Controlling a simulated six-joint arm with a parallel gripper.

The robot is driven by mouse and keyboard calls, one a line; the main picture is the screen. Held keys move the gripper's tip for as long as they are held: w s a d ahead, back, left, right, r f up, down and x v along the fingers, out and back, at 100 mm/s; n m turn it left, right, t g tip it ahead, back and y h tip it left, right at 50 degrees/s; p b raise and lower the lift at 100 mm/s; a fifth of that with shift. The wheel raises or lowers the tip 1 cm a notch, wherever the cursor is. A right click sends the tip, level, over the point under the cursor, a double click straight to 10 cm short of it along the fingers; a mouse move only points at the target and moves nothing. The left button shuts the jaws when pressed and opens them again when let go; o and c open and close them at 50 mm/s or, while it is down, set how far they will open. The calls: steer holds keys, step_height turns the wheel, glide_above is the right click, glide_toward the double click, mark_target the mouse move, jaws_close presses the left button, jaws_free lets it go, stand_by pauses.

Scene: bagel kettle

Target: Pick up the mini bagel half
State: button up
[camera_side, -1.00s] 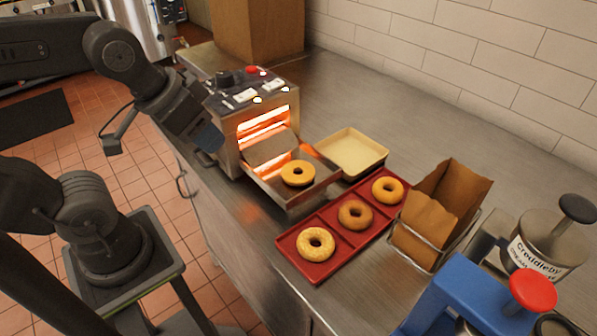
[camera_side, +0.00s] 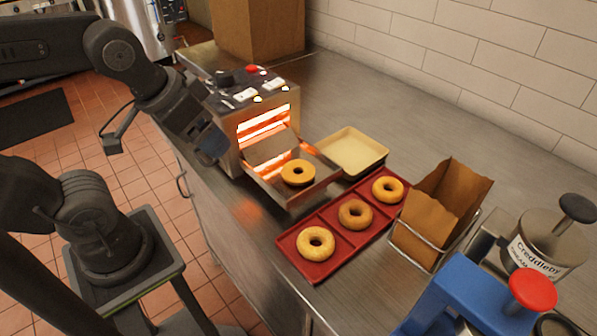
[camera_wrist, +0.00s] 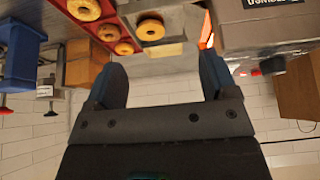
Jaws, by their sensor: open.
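A golden bagel half (camera_side: 298,173) lies flat on the metal chute of the toaster (camera_side: 262,125); it also shows near the top of the wrist view (camera_wrist: 150,29). My gripper (camera_side: 212,147) is to the left of the bagel half in the side view, by the toaster's left front edge and apart from the bagel half. In the wrist view my gripper's two fingers (camera_wrist: 162,75) are wide apart with nothing between them. Its fingertips are hard to make out in the side view.
A red tray (camera_side: 285,241) holds three more bagels in separate compartments. A beige tray (camera_side: 382,152) stands right of the chute and looks empty. A brown paper bag in a wire holder (camera_side: 440,210) and a blue device with a red knob (camera_side: 460,295) stand further right.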

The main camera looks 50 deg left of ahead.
steer(key=o, duration=0.4)
steer(key=shift+c, duration=0.2)
steer(key=n+g+y, duration=0.1)
steer(key=n+g, duration=0.4)
steer(key=n, duration=1.1)
glide_above(299, 167)
steer(key=d, duration=0.2)
steer(key=f, duration=0.9)
steer(key=shift+s, duration=0.3)
steer(key=shift+s+a+f, duration=0.1)
steer(key=shift+a+f, duration=0.1)
steer(key=shift+f, duration=0.7)
steer(key=shift+w+a+f, duration=0.1)
steer(key=shift+a+f, duration=0.1)
steer(key=shift+f, duration=0.65)
steer(key=shift+s+a+f, duration=0.1)
steer(key=shift+a+f, duration=0.1)
steer(key=shift+f, duration=0.7)
